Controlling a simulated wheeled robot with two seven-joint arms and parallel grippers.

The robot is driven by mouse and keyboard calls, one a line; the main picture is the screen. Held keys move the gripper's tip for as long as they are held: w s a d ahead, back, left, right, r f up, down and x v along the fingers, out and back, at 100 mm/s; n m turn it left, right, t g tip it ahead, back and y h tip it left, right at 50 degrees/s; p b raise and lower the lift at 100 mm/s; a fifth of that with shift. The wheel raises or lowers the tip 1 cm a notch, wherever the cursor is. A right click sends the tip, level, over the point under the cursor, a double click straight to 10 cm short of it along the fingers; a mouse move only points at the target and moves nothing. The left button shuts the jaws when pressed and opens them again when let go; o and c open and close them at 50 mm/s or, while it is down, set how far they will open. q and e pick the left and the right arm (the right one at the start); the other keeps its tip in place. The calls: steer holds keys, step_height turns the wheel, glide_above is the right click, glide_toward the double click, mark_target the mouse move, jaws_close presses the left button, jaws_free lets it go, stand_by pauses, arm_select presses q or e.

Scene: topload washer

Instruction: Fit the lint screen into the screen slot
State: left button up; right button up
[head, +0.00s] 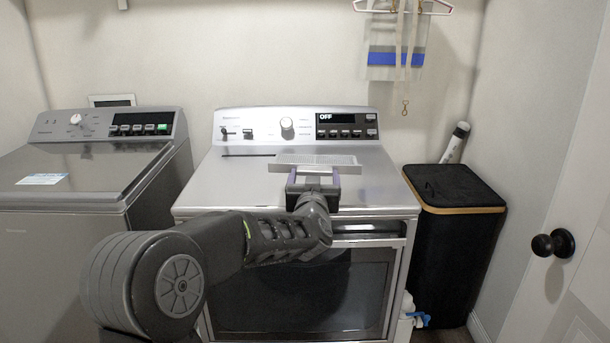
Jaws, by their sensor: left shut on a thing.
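My left gripper (313,178) is shut on the lint screen (315,160), a flat, light grey mesh panel with a plain front strip. It holds the screen roughly level above the top of the middle machine (225,178). The screen slot (248,155) is a thin dark line in that top, near the control panel, to the left of the screen. The screen is apart from the visible part of the slot; whether it covers the slot's right end, I cannot tell. My right gripper is not in view.
The control panel (296,125) rises behind the slot and reads OFF. A washer (75,175) stands at left. A black hamper (455,188) stands at right, near a door with a black knob (553,244). The machine's top is otherwise clear. A hanger with cloth hangs above.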

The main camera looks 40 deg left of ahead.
arm_select(q)
steer(key=s+d+f+m+h, duration=0.2)
steer(key=d+f+m+h, duration=0.1)
steer(key=d, duration=0.6)
steer(key=s+d+f+m+t+h, duration=0.1)
steer(key=s+d+f+m+h, duration=0.1)
steer(key=d+f+h, duration=0.4)
steer(key=s+d+f+m+t+h, duration=0.1)
steer(key=d+f+m+h, duration=0.3)
steer(key=d, duration=0.8)
steer(key=shift+s+f+m+h, duration=0.25)
steer(key=shift+s+m+h, duration=0.35)
steer(key=shift+h, duration=0.4)
steer(key=shift+s, duration=0.1)
